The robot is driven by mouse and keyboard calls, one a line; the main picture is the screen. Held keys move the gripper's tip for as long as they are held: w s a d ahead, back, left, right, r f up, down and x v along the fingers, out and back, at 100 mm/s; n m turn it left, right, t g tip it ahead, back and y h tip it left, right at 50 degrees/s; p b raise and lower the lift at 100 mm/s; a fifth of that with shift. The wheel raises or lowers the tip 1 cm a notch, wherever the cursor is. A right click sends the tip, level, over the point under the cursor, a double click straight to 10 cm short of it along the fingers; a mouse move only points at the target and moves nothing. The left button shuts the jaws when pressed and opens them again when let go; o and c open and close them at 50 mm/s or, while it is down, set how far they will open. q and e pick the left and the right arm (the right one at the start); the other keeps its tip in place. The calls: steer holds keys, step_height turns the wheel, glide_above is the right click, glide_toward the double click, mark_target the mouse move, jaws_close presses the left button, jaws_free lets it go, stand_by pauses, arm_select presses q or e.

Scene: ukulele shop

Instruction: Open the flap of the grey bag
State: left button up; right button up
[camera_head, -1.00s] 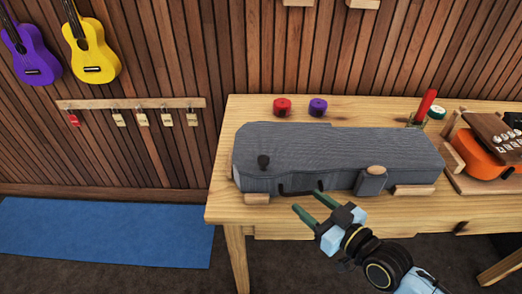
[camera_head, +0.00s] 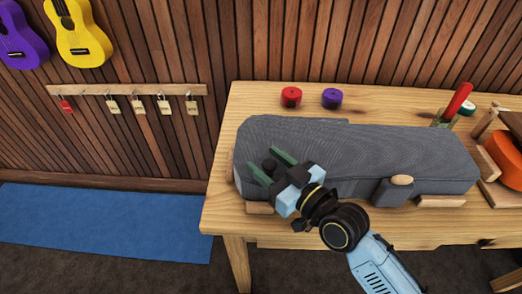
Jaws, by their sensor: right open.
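The grey bag (camera_head: 365,151) lies closed and lengthwise on the wooden table (camera_head: 225,208), in the head view. The gripper hides part of the bag's front. My left gripper is not in view.
At the right are a red-handled tool (camera_head: 457,101) and an orange ukulele (camera_head: 504,156). Wooden blocks (camera_head: 440,202) lie along the bag's front edge.

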steer(key=shift+x, duration=0.8)
jaws_close()
